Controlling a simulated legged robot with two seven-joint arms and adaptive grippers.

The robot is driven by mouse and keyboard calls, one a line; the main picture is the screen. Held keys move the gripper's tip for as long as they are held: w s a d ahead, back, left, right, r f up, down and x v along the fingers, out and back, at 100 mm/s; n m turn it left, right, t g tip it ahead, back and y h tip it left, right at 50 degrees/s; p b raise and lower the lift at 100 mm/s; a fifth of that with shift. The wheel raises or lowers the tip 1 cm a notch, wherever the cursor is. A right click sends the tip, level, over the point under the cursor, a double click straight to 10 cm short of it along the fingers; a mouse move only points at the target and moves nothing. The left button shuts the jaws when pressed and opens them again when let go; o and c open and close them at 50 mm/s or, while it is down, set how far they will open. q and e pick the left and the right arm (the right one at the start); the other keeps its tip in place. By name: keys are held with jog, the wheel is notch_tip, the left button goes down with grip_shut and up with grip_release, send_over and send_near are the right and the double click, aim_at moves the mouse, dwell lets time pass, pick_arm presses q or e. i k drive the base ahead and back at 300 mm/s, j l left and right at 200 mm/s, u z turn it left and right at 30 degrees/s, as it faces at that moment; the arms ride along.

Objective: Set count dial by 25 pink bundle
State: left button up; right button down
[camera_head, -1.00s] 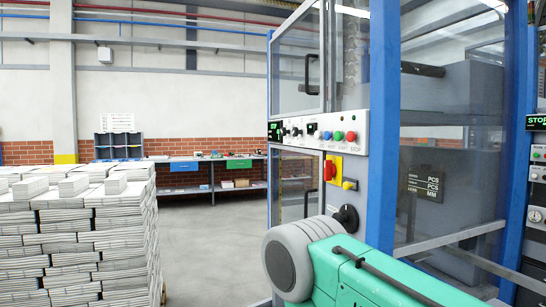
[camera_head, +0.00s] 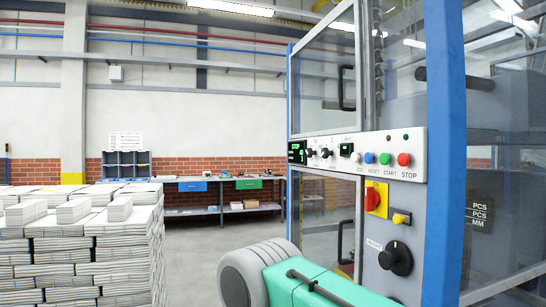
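The stacker machine's white control panel (camera_head: 376,155) runs across its front at right of centre. A display with green characters (camera_head: 297,152) is at its left end. The dial labels are too small to read, so I cannot tell which is the count dial. A large black knob (camera_head: 396,258) is lower on the machine. I see no pink bundle. Neither gripper is in view; only a green and grey link of my arm shows at the bottom.
Blue, green and red buttons (camera_head: 404,160) line the panel's right part. A red and yellow switch (camera_head: 374,198) is below. Stacks of newspapers (camera_head: 110,240) stand at left. A workbench (camera_head: 234,183) is at the back. Clear floor (camera_head: 200,244) lies between stacks and machine.

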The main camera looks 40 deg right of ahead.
aim_at(309, 152)
jog(key=i+u, duration=0.1)
jog(key=u, duration=0.65)
jog(key=l+u, duration=0.15)
jog(key=u, duration=0.65)
jog(key=l+u, duration=0.2)
jog(key=u, duration=0.55)
jog(key=l+u, duration=0.2)
jog(key=u, duration=0.6)
jog(key=l+u, duration=0.2)
jog(key=u, duration=0.55)
jog(key=l+u, duration=0.1)
jog(key=u, duration=0.65)
jog(key=k+u, duration=0.15)
jog(key=u, duration=0.65)
jog(key=k+u, duration=0.1)
jog(key=u, duration=0.65)
